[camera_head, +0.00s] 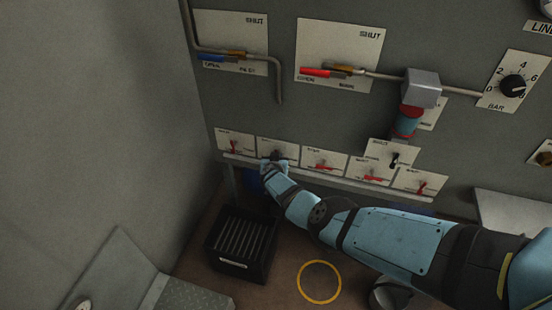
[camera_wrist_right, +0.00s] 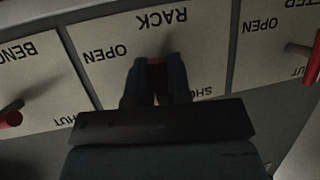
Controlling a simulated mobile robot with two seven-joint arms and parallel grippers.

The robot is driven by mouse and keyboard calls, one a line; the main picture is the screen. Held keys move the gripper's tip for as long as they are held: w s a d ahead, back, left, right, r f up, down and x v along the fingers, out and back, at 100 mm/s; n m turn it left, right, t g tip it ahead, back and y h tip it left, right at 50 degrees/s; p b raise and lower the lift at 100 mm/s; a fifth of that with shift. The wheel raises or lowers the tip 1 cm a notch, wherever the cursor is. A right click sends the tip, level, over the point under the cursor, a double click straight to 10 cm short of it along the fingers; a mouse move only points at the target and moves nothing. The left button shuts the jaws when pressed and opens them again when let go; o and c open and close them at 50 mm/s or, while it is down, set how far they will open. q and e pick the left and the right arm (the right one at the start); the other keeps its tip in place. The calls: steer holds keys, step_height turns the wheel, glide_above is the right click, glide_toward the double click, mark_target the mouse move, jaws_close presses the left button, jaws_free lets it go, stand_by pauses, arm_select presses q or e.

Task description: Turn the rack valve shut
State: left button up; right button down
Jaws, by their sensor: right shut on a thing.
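The rack valve plate (camera_wrist_right: 110,62) fills the middle of the right wrist view, seen upside down, with RACK, OPEN and SHUT lettering. In the head view the plate (camera_head: 291,147) is second from the left in the lower row. My right gripper (camera_wrist_right: 157,88) is shut on the rack valve handle (camera_wrist_right: 157,62). Only a small dark and reddish part of the handle shows between the fingers. Its exact angle is hard to tell. In the head view my right gripper (camera_head: 275,162) reaches the plate from below and hides much of it. My left gripper is not in view.
Neighbouring plates carry red levers, such as the bench lever (camera_wrist_right: 10,119) and another lever (camera_wrist_right: 300,49). A ledge (camera_head: 335,181) runs under the row. Above are pipes, a grey block (camera_head: 423,88) and a BAR dial (camera_head: 513,86). A black slotted box (camera_head: 241,244) stands below.

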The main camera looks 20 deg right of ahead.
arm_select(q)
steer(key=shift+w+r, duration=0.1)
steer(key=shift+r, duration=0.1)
arm_select(e)
steer(key=shift+w+r, duration=0.1)
steer(key=c, duration=1.1)
jaws_free()
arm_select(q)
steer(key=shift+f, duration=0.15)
